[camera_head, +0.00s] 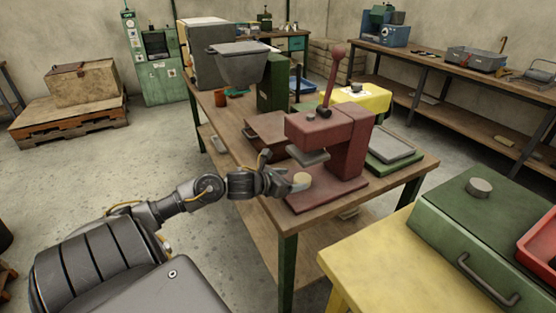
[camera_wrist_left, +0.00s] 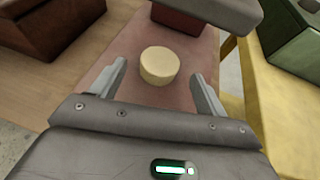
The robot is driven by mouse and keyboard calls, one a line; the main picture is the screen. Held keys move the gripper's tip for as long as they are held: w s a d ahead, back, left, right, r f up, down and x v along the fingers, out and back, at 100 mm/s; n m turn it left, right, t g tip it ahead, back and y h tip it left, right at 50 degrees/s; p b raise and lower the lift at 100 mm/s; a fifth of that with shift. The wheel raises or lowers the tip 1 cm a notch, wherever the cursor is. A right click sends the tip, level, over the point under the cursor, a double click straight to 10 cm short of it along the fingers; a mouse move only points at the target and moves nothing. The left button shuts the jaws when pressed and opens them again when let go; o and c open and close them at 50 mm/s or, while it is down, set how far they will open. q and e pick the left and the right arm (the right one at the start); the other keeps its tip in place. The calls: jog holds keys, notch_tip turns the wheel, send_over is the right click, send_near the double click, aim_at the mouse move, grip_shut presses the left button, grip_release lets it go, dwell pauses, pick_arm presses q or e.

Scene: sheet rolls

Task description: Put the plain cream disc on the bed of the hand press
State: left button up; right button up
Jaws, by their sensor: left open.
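The red hand press (camera_head: 345,150) stands on the wooden table, with a raised lever and a grey plate under its head. The plain cream disc (camera_head: 301,180) appears to lie flat on the near end of the press's red bed (camera_head: 325,193), in front of the head. In the left wrist view the disc (camera_wrist_left: 160,66) sits between the two fingers, with a gap on each side. My left gripper (camera_head: 283,172) is open around the disc, its fingers (camera_wrist_left: 159,70) not touching it. My right gripper is not in view.
A brown box (camera_head: 268,128) stands left of the press, and a grey-topped green tray (camera_head: 393,147) lies behind it to the right. A yellow table with a green case (camera_head: 490,230) is at the front right. The wooden table's near edge runs below the press.

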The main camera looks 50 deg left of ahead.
pick_arm(q)
jog(key=v, duration=0.6)
jog(key=shift+s+r, duration=0.1)
jog(key=shift+s, duration=0.1)
dwell(0.4)
